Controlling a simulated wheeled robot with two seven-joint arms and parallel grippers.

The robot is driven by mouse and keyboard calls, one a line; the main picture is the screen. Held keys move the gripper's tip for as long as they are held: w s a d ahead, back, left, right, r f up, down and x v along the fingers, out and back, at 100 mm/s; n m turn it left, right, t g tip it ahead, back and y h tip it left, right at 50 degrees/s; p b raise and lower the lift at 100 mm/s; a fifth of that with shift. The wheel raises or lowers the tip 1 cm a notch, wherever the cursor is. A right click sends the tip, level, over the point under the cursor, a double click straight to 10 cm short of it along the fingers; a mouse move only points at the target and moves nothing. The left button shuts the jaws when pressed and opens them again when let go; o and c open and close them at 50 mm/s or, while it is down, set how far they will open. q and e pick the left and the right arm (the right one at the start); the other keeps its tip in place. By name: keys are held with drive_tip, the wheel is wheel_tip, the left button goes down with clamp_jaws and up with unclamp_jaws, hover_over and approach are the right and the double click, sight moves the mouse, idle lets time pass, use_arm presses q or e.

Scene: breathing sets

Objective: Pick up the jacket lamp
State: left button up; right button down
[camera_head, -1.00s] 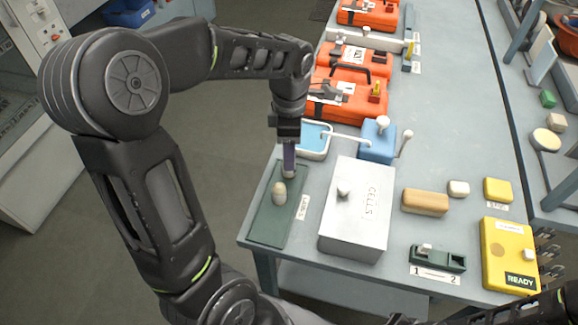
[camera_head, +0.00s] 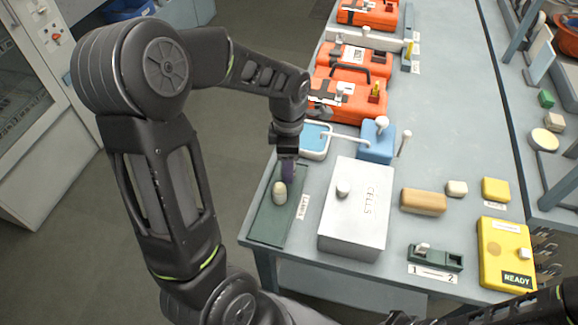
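A small cream, egg-shaped piece (camera_head: 280,193), which looks like a lamp, stands on a dark green mat (camera_head: 265,228) at the table's near left corner. My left gripper (camera_head: 288,176) points down over the far part of the mat, just behind this piece. Its purple-grey fingers reach low, close to the mat. They hide the spot where a second pale piece showed earlier. I cannot tell whether the fingers are apart or closed on it. My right arm shows only as dark links along the bottom right edge, and its gripper is not in view.
A white box marked CELLS (camera_head: 352,225) with a knob stands right of the mat. Orange cases (camera_head: 345,103) line the far left edge. A yellow READY box (camera_head: 506,255) is at right.

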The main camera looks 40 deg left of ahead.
use_arm(q)
clamp_jaws()
idle(0.5)
